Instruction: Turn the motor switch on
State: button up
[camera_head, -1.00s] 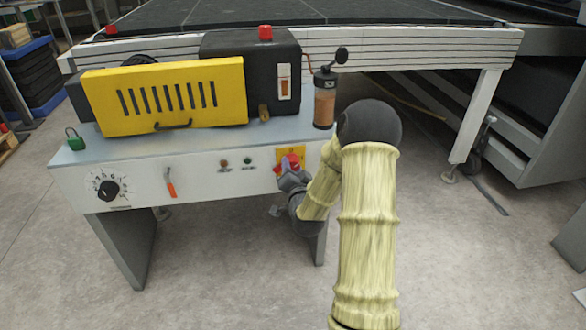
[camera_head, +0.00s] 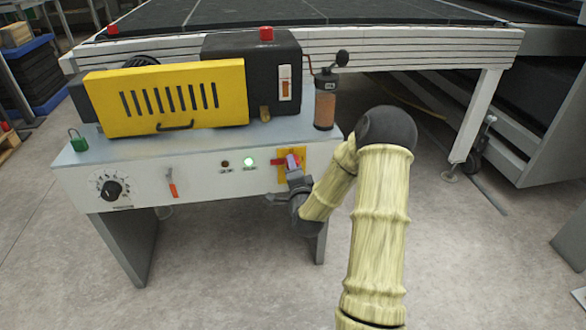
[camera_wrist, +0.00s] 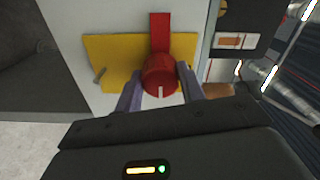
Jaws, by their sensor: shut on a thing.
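The red rotary motor switch (camera_head: 281,166) sits on a yellow plate (camera_head: 298,154) at the right end of the white front panel. In the wrist view its red knob (camera_wrist: 159,72) has a red bar running up from it, which corresponds to leftward in the head view. My gripper (camera_head: 293,171) is at the switch, with its two fingers on either side of the knob, shut on it. The fingers partly hide the switch in the head view. A green lamp (camera_head: 249,161) to the left of the switch is lit.
A dark lamp (camera_head: 225,164), an orange-handled lever (camera_head: 172,184) and a black dial (camera_head: 111,189) are on the same panel. Above stand a yellow vented cover (camera_head: 165,97) and an amber cylinder (camera_head: 325,104). Open floor lies in front.

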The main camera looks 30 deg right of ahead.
jog(key=shift+d, duration=0.1)
jog(key=o, duration=1)
jog(key=shift+s, duration=0.15)
jog(key=shift+p+v, duration=7.5)
jog(key=shift+v, duration=1.1)
